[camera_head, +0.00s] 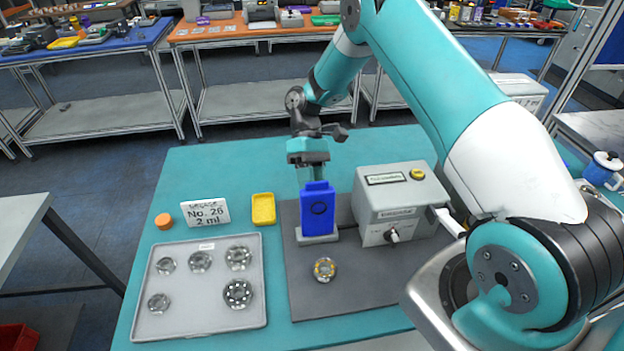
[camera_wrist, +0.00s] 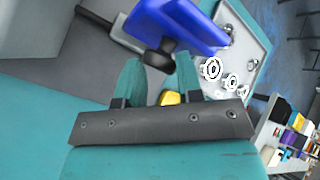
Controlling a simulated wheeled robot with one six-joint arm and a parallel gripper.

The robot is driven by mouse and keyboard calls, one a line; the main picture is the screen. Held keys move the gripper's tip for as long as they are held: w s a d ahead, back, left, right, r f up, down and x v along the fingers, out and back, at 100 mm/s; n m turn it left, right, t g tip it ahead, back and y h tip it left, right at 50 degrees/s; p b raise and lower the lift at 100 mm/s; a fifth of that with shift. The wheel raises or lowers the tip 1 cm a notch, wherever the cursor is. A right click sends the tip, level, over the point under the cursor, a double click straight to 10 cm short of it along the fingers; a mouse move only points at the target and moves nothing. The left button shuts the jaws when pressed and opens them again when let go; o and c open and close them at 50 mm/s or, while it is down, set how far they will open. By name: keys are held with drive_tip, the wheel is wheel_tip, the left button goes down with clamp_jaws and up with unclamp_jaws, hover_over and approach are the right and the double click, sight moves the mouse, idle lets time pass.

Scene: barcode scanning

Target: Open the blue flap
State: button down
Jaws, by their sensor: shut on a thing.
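The blue flap (camera_head: 318,208) stands upright on a small grey base on the dark mat. The exact contact is hard to see.
A grey box (camera_head: 395,205) with a yellow button and a knob stands right of the flap. A bearing ring (camera_head: 324,269) lies in front on the mat. A tray (camera_head: 180,318) with several bearings, a yellow dish (camera_head: 263,209), a label sign (camera_head: 205,213) and an orange cap (camera_head: 164,221) are left.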

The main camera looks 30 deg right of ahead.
drive_tip(key=c, duration=1.2)
unclamp_jaws()
drive_tip(key=shift+s+d+f, duration=0.1)
drive_tip(key=shift+s+f, duration=0.35)
drive_tip(key=shift+f, duration=0.3)
drive_tip(key=o, duration=0.4)
drive_tip(key=shift+d, duration=0.25)
drive_tip(key=shift+o, duration=0.3)
drive_tip(key=shift+a, duration=0.3)
drive_tip(key=shift+w+r, duration=0.1)
drive_tip(key=shift+r, duration=0.15)
drive_tip(key=shift+w+d+r, duration=0.1)
drive_tip(key=shift+r, duration=0.05)
